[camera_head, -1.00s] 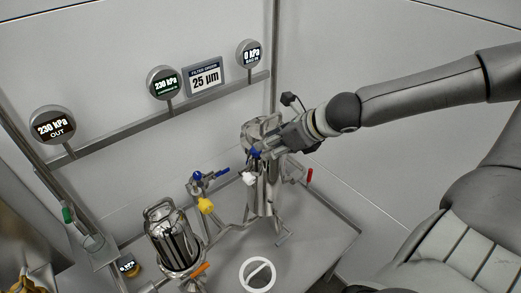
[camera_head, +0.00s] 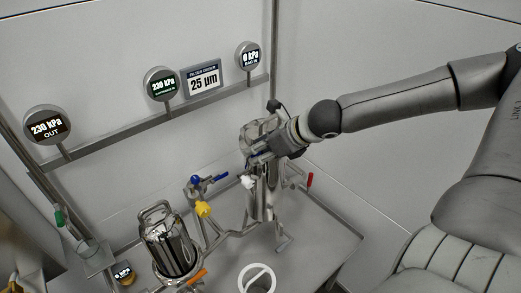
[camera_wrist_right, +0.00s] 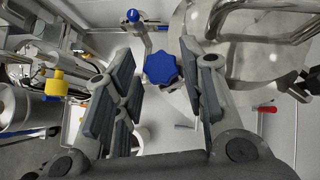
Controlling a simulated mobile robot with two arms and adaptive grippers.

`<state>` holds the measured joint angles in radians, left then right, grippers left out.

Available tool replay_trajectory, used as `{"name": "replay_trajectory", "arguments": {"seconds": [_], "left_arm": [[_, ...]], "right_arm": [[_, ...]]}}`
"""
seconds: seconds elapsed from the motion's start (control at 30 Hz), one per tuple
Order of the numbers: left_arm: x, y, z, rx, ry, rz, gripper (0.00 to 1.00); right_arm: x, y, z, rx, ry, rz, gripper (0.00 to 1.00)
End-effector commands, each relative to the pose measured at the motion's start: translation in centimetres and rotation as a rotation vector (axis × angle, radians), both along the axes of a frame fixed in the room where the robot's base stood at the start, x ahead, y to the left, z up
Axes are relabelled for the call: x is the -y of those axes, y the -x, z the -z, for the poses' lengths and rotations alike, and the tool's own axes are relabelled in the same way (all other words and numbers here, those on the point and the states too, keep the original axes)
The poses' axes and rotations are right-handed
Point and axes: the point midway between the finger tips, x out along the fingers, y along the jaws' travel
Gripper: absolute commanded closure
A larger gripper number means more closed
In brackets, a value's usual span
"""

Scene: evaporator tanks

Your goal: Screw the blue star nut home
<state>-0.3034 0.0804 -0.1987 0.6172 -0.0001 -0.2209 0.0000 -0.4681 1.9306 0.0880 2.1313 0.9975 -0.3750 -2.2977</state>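The blue star nut (camera_wrist_right: 161,68) shows in the right wrist view beside the round lid of a shiny steel tank (camera_wrist_right: 250,65). My right gripper (camera_wrist_right: 158,70) is open, its dark pads to the left and right of the nut. A gap shows on each side, so the pads do not appear to grip it. The nut's thread is hidden. My left gripper is not in view.
A second steel tank (camera_head: 170,246) with a top handle stands front left. Between the tanks are a blue-handled valve (camera_head: 205,180) and a yellow knob (camera_head: 203,209). A red handle (camera_head: 309,180) is right of the rear tank. Gauges (camera_head: 161,84) line the wall rail.

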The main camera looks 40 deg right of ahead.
Motion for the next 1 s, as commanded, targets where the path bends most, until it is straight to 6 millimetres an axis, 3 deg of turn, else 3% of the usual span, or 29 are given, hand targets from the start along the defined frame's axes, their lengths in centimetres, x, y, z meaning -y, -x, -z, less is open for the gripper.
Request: {"name": "replay_trajectory", "arguments": {"seconds": [0.07,0.33,0.67,1.0], "left_arm": [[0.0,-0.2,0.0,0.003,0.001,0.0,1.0],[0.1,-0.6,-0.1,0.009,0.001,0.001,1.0],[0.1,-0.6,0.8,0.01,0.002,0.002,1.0],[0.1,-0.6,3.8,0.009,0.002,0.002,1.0]], "right_arm": [[0.0,0.0,0.0,0.0,0.0,0.0,0.62],[0.0,0.0,0.0,0.0,0.0,0.0,0.96],[-0.1,0.1,0.2,0.0,0.001,0.036,0.96],[-0.5,0.1,0.6,0.0,0.007,0.211,0.96]]}}
